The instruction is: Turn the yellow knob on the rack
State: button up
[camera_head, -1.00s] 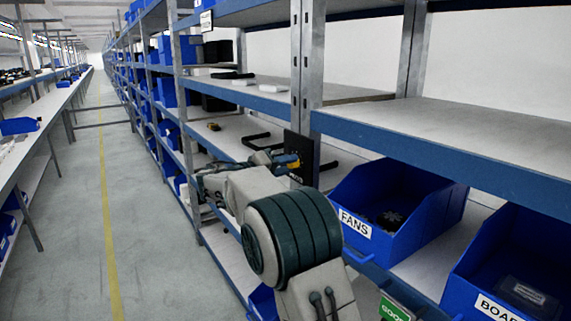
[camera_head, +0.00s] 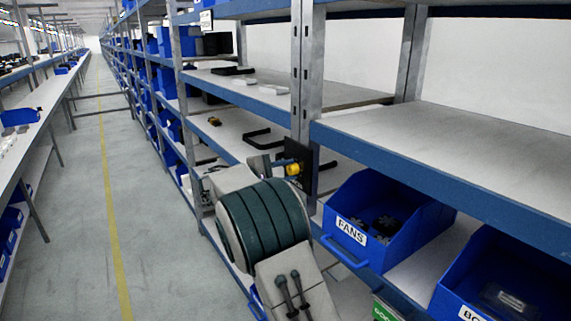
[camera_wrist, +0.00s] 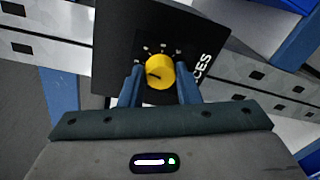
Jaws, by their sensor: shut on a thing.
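The yellow knob (camera_wrist: 160,71) sits on a black panel (camera_wrist: 118,48) with white tick marks around the knob and white lettering at the right. In the head view the knob (camera_head: 292,169) shows small on the black panel (camera_head: 297,153) fixed at the rack post. My gripper (camera_wrist: 160,88) has its two blue fingers on either side of the knob and is shut on it. In the head view my gripper (camera_head: 284,163) is at the knob, partly hidden by my arm. A dark pointer line shows on the knob's face.
A blue bin marked FANS (camera_head: 350,229) stands on the shelf right of the panel. Another blue bin (camera_head: 480,300) is farther right. Black handles (camera_head: 262,137) lie on the shelf behind. The aisle floor (camera_head: 160,220) at left is clear.

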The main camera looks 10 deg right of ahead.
jog(key=shift+n+p, duration=0.75)
jog(key=shift+n, duration=0.15)
jog(key=o, duration=1)
jog(key=shift+a, duration=0.1)
jog(key=shift+c, duration=0.2)
jog(key=b+v, duration=0.2)
jog(key=v, duration=1.1)
jog(key=shift+a, duration=0.4)
jog(key=shift+r, duration=0.15)
